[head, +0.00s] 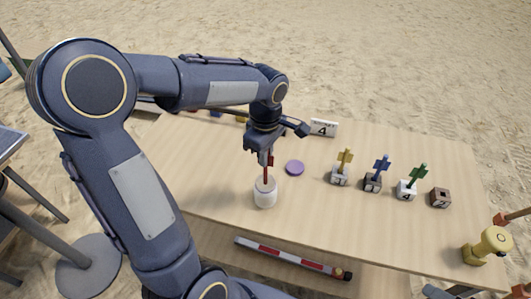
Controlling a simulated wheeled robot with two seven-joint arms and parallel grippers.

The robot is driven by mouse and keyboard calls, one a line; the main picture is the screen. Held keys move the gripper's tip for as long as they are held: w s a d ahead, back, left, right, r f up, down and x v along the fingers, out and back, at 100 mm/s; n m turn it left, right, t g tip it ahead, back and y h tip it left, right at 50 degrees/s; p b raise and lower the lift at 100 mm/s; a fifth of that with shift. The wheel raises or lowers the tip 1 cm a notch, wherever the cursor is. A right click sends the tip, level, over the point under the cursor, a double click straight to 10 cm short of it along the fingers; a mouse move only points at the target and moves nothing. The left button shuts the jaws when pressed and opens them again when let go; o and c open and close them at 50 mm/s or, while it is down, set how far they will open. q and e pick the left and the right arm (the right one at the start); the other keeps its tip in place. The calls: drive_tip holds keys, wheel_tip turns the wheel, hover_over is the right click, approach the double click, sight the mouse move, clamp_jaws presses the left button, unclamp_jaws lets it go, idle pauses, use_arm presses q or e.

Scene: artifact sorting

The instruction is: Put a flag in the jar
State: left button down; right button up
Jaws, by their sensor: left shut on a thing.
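A small white jar (264,195) stands upright near the front middle of the wooden table. My left gripper (265,152) is directly above it, pointing down and shut on a red flag (269,164). The flag's lower end meets the jar's mouth in the picture; I cannot tell how deep it reaches inside. A yellow flag (346,159), a blue flag (381,165) and a green flag (418,175) stand in small numbered blocks to the right. A flat purple disc (294,168) lies right of the jar. My right gripper is not in view.
A brown block (440,198) without a flag ends the row. A yellow object (487,246) is at the right corner. A red-and-white bar (292,258) lies below the front edge. My left arm hides the table's left part.

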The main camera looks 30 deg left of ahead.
use_arm(q)
drive_tip(key=shift+f+b, duration=0.65)
drive_tip(key=shift+f, duration=0.25)
drive_tip(key=c, duration=1.4)
unclamp_jaws()
drive_tip(key=shift+o, duration=0.2)
wheel_tip(320, 180, up, 8)
drive_tip(key=shift+f, duration=0.1)
